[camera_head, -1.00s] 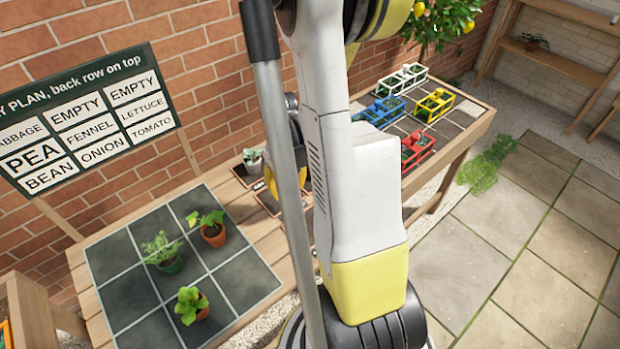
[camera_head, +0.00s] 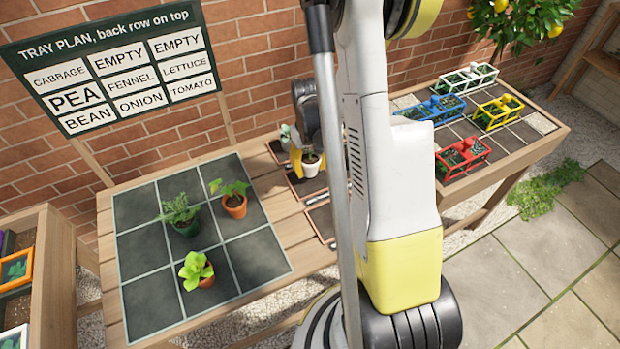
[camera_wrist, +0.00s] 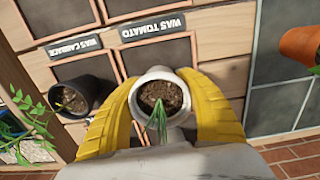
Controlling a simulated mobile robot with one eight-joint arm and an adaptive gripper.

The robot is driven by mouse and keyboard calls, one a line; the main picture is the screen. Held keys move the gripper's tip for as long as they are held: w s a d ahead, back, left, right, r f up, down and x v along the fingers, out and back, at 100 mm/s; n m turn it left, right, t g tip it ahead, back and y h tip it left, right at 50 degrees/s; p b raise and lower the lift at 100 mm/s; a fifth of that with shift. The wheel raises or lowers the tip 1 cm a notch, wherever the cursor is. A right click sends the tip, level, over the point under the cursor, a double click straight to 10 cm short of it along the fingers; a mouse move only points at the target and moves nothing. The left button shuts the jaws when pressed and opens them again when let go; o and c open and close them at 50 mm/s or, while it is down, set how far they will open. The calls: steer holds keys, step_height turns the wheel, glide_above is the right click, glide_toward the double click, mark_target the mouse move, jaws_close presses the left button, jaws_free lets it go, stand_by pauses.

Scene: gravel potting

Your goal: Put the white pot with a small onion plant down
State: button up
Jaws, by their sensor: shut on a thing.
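The white pot (camera_head: 311,165) with a small onion plant is in my gripper (camera_head: 302,160). In the wrist view the pot (camera_wrist: 160,92) sits upright between the two yellow fingers (camera_wrist: 162,112), soil visible, thin green leaves leaning toward the camera. The pot is over or near a dark square labelled "WAS TOMATO" (camera_wrist: 158,58); I cannot tell whether it touches. The dark tray (camera_head: 150,250) has a three-by-three grid. A feathery plant (camera_head: 180,210) stands in its middle cell, a terracotta pot (camera_head: 235,207) middle right, and a bright leafy plant (camera_head: 196,268) front middle.
The plan sign (camera_head: 115,70) puts ONION front middle. A dark pot (camera_wrist: 73,98) stands left of my gripper in the wrist view. Coloured crates (camera_head: 463,158) stand on the table at right. The tray's back row and left column are clear.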

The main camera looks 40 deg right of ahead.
mark_target(310, 180)
steer(key=shift+f+b, duration=0.9)
steer(key=shift+f, duration=1.05)
steer(key=shift+f, duration=0.25)
steer(key=o, duration=1.3)
steer(key=shift+r, duration=0.1)
steer(key=shift+c, duration=0.2)
